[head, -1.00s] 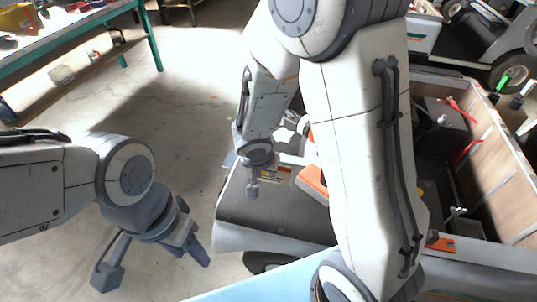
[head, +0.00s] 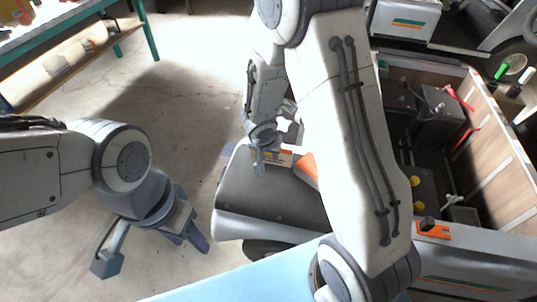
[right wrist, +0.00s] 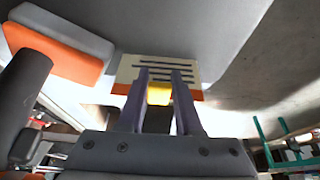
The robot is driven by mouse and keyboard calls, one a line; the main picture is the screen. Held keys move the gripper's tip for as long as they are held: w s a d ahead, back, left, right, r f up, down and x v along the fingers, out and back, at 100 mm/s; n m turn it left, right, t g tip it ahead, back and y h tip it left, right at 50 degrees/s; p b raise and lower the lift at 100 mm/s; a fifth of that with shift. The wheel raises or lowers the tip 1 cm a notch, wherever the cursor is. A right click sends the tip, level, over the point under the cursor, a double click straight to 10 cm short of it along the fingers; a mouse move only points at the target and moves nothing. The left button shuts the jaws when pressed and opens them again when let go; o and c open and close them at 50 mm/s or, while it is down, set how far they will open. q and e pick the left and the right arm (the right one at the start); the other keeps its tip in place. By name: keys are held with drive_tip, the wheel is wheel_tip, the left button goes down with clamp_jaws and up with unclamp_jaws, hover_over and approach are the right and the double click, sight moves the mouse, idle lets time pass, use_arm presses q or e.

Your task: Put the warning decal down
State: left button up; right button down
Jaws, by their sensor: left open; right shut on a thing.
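The warning decal (right wrist: 190,72) is a small cream card with dark lines and an orange strip along its near edge, seen in the right wrist view. My right gripper (right wrist: 160,84) is shut on it, with a yellow piece between the fingers. In the head view the decal (head: 284,157) shows beside my right gripper (head: 261,164), over the far edge of the cart's grey front panel (head: 265,205). I cannot tell whether the decal touches the panel. My left gripper (head: 152,252) is open and empty over the floor at lower left.
An orange and grey pad (right wrist: 62,45) lies left of the decal in the right wrist view. The open cart bay (head: 440,140) at right holds dark boxes and red clamps. A green-legged table (head: 75,40) stands at upper left. Bare floor lies between the table and cart.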

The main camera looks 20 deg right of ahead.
drive_tip(key=shift+f, duration=0.2)
drive_tip(key=c, duration=0.6)
unclamp_jaws()
drive_tip(key=shift+r, duration=0.1)
